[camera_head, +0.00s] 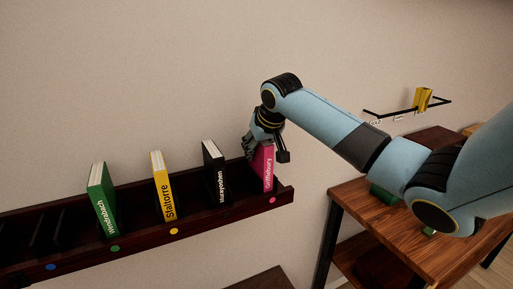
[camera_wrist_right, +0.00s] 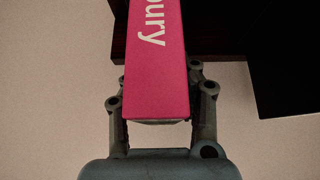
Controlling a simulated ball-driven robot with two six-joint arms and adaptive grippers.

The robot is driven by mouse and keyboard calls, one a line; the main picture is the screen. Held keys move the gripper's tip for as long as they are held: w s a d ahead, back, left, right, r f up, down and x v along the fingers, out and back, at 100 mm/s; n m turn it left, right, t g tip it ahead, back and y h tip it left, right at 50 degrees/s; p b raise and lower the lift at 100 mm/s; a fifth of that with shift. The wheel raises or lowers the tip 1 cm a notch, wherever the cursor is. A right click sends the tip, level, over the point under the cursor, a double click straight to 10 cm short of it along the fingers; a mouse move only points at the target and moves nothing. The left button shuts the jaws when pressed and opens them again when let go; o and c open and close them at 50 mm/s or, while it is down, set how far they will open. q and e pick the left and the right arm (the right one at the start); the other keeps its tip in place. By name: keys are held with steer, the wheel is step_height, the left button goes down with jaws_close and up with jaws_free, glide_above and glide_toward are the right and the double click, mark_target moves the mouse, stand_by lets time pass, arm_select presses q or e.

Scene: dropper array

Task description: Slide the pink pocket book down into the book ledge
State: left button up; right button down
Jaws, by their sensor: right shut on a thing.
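The pink pocket book (camera_head: 267,170) stands upright at the right end of the dark wooden book ledge (camera_head: 140,250), above the ledge's pink dot. Its lower edge is at the front lip; I cannot tell how deep it sits. My right gripper (camera_head: 265,150) is shut on the top of the pink book from above. In the right wrist view the pink book (camera_wrist_right: 157,65) fills the space between the fingers (camera_wrist_right: 158,105), its spine facing the camera. The ledge also shows behind it as a dark band (camera_wrist_right: 118,45). My left gripper is not in view.
A green book (camera_head: 102,202), a yellow book (camera_head: 163,188) and a black book (camera_head: 214,172) stand in the ledge to the left. The ledge's far left slots look empty. A wooden table (camera_head: 370,210) stands at right, below a small wall shelf (camera_head: 385,115).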

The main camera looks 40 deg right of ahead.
steer(key=c, duration=1)
jaws_free()
steer(key=shift+o, duration=0.2)
